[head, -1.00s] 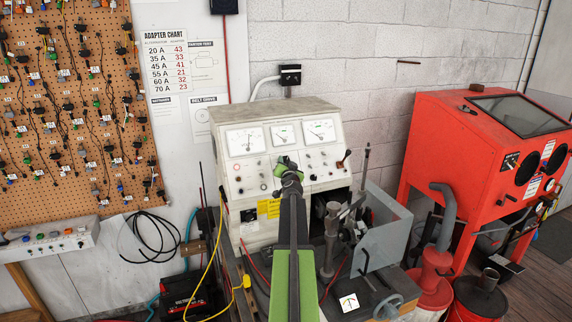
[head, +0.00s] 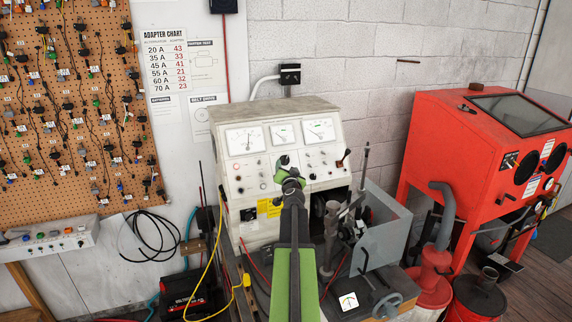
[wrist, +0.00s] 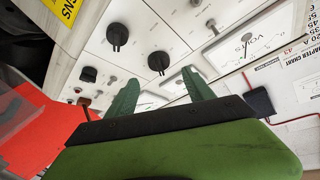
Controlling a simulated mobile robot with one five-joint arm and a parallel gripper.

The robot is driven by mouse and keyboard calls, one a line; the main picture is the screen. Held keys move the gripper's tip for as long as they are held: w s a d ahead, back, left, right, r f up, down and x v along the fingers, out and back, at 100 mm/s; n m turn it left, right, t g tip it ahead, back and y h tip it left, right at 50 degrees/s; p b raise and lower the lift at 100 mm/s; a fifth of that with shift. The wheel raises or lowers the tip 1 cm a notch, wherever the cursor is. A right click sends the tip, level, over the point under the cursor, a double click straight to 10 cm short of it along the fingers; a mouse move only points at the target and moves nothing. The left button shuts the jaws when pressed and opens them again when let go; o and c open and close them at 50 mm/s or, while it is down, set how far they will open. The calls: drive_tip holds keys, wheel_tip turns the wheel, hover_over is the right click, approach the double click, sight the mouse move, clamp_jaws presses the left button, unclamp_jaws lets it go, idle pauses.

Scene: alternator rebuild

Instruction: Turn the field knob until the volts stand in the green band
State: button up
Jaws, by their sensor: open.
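The cream test bench panel (head: 262,180) carries three meters. The left one, the volts meter (head: 245,140), also shows at the upper right of the wrist view (wrist: 240,40). Its needle and green band are too small to read. My gripper (wrist: 160,77) is open, its two green fingers pointing at the panel. A black knob (wrist: 159,62) shows just beyond and between the fingertips, apart from them as far as I can see. A second black knob (wrist: 117,36) sits to its upper left. I cannot read which is the field knob. In the head view my gripper (head: 285,166) is before the panel's middle.
A red blasting cabinet (head: 450,140) stands right of the bench. A grey guard (head: 385,228) and a clamp stand (head: 328,240) are right of my arm. A yellow cable (head: 208,280) hangs at the left. Small switches and a lever (head: 344,157) dot the panel.

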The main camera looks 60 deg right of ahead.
drive_tip(key=v, duration=1.1)
drive_tip(key=shift+s+a, duration=0.1)
drive_tip(key=shift+s, duration=0.05)
